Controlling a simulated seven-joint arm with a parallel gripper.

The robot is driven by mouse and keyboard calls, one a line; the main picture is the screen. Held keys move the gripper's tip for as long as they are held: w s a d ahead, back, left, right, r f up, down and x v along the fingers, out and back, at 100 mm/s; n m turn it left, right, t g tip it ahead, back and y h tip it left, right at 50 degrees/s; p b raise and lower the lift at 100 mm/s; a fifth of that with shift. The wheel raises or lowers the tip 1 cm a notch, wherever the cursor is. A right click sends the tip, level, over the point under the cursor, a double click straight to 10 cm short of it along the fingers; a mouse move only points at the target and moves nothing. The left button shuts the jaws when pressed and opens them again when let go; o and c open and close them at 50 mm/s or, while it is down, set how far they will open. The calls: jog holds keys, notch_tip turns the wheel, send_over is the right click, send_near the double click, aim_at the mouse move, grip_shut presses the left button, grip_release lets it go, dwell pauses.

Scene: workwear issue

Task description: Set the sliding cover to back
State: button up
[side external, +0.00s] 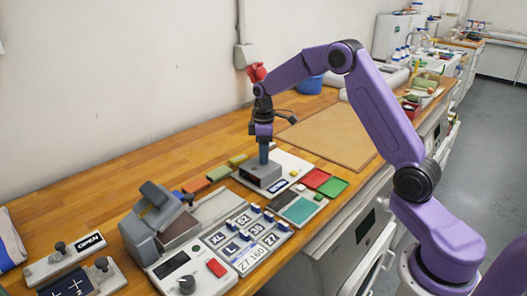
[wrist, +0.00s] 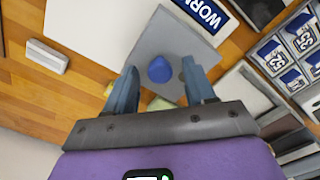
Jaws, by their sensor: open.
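A grey block-like cover (side external: 260,176) with a flat top sits on a white board (side external: 292,163) on the bench; I take it for the sliding cover. In the wrist view the cover (wrist: 178,42) is a grey square with a round blue knob (wrist: 160,69). My gripper (side external: 263,157) points down over the cover. In the wrist view my gripper's fingers (wrist: 161,80) are open, one on each side of the knob, with gaps between. A dark label reading "WOR…" (wrist: 205,12) shows beside the cover, its end cut off.
Left of the board stand a panel of size tiles (side external: 246,236), a grey hinged device (side external: 155,222) and an "OPEN" plate (side external: 76,256) with knobs. Red and green pads (side external: 325,182) lie to the right. A brown mat (side external: 330,135) lies behind, with bare bench around it.

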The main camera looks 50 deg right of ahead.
grip_shut()
jog(key=d, duration=1.2)
jog(key=shift+d, duration=0.1)
jog(key=shift+c, duration=0.6)
grip_release()
jog(key=shift+o, duration=0.6)
notch_tip(320, 180, up, 18)
jog(key=shift+f, duration=0.25)
